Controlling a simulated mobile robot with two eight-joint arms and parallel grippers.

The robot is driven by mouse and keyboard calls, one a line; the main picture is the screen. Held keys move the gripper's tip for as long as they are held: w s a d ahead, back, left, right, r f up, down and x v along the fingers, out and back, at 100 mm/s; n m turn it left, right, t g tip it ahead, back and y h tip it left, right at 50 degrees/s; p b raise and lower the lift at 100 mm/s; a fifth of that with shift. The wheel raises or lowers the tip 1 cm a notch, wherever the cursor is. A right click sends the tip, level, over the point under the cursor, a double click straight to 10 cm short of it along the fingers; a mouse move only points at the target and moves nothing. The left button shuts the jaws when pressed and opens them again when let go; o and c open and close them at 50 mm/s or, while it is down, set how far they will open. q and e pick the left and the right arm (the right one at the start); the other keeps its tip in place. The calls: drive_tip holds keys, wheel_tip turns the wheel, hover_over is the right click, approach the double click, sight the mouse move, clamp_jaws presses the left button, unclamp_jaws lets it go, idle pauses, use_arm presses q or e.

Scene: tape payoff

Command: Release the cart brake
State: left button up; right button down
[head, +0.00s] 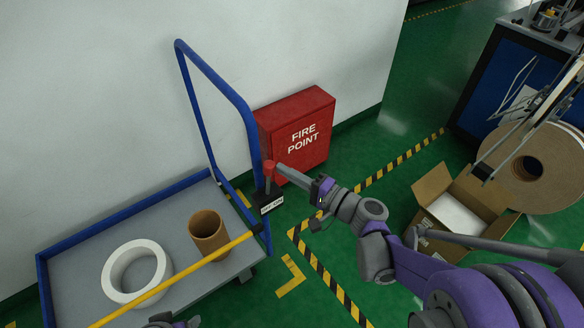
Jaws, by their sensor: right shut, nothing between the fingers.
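The cart (85,245) has a grey deck with blue edges and a tall blue push handle (183,55). A brake lever with a red knob (268,166) stands upright by the handle's near leg, above a small black box with a white label (271,204). My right gripper (280,168) reaches in from the right. Its fingers are shut and empty, with their tips at the red knob; I cannot tell whether they touch it. A dark part of my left gripper (172,321) shows at the bottom edge; its fingers are not clear.
A white ring roll (112,270) and a brown tube (208,236) are on the deck. A yellow bar (180,276) crosses the cart's near side. A red fire point box (318,110) stands behind the knob. An open carton (435,187) and a large reel (556,150) are at right.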

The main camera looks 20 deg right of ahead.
drive_tip(key=shift+s+a+r+n+p, duration=0.25)
drive_tip(key=shift+a+n+p, duration=0.2)
drive_tip(key=shift+a+n, duration=0.15)
drive_tip(key=shift+s+a+r+n+p, duration=0.2)
drive_tip(key=shift+a+n+p, duration=0.2)
drive_tip(key=shift+a+n, duration=0.15)
use_arm(q)
drive_tip(key=shift+s+r+p, duration=0.15)
drive_tip(key=shift+r+p, duration=0.55)
drive_tip(key=shift+r, duration=1.45)
use_arm(e)
drive_tip(key=shift+s+a+f+n+g+h, duration=0.1)
drive_tip(key=shift+s+a+n+g+h, duration=0.15)
drive_tip(key=shift+a+n, duration=0.35)
drive_tip(key=shift+s+a+n+g+h, duration=0.15)
drive_tip(key=shift+a+n+h, duration=0.2)
drive_tip(key=shift+a+n, duration=0.2)
drive_tip(key=shift+d, duration=0.1)
